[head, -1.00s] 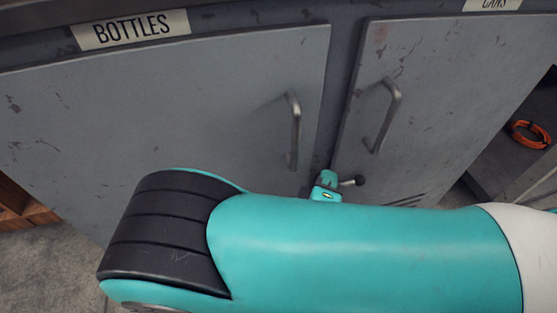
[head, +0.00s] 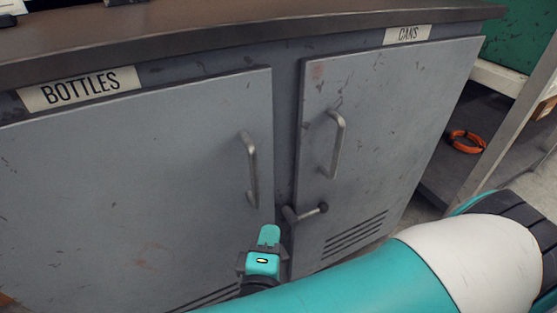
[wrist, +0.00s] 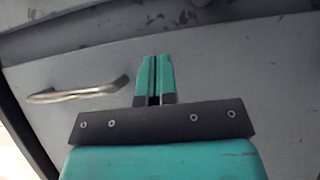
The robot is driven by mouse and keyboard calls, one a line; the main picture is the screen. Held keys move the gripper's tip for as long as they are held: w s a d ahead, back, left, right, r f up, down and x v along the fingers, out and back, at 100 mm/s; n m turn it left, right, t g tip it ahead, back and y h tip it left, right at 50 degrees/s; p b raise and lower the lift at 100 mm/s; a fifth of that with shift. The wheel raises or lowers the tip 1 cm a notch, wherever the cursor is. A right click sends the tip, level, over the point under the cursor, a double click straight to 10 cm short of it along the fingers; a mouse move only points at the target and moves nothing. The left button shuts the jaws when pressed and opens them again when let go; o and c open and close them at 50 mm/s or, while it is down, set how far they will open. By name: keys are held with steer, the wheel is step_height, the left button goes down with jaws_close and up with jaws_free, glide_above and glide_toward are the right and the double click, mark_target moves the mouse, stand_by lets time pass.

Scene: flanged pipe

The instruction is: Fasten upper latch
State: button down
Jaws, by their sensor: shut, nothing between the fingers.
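One latch (head: 305,213), a short metal lever with a dark knob at its right end, sits at the gap between the two grey cabinet doors. It points right and slightly up, its knob end over the edge of the right door (head: 385,130). My gripper (head: 268,236), with teal fingers, is in front of the left door (head: 140,190), left of and below the lever, apart from it in the picture. In the wrist view my gripper (wrist: 155,78) is shut and empty before a grey door surface. The latch cannot be made out there.
The left door has a bar handle (head: 249,170) and a BOTTLES label (head: 82,89). The right door has a handle (head: 335,145), and the label above it reads CANS (head: 407,35). A handle (wrist: 78,94) shows in the wrist view. An orange coil (head: 465,141) lies on a shelf at right.

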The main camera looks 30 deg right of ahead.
steer(key=p+v, duration=0.1)
steer(key=v, duration=0.6)
steer(key=d+r+m+g+y+p, duration=0.2)
steer(key=r+g+p, duration=0.5)
steer(key=r, duration=0.4)
steer(key=w+d+r+m+g+y+p, duration=0.1)
steer(key=r+m+g+y+p, duration=0.1)
steer(key=r+g+p, duration=0.6)
steer(key=shift+d+r+m, duration=0.4)
steer(key=shift+r+m, duration=0.2)
steer(key=shift+r, duration=1.05)
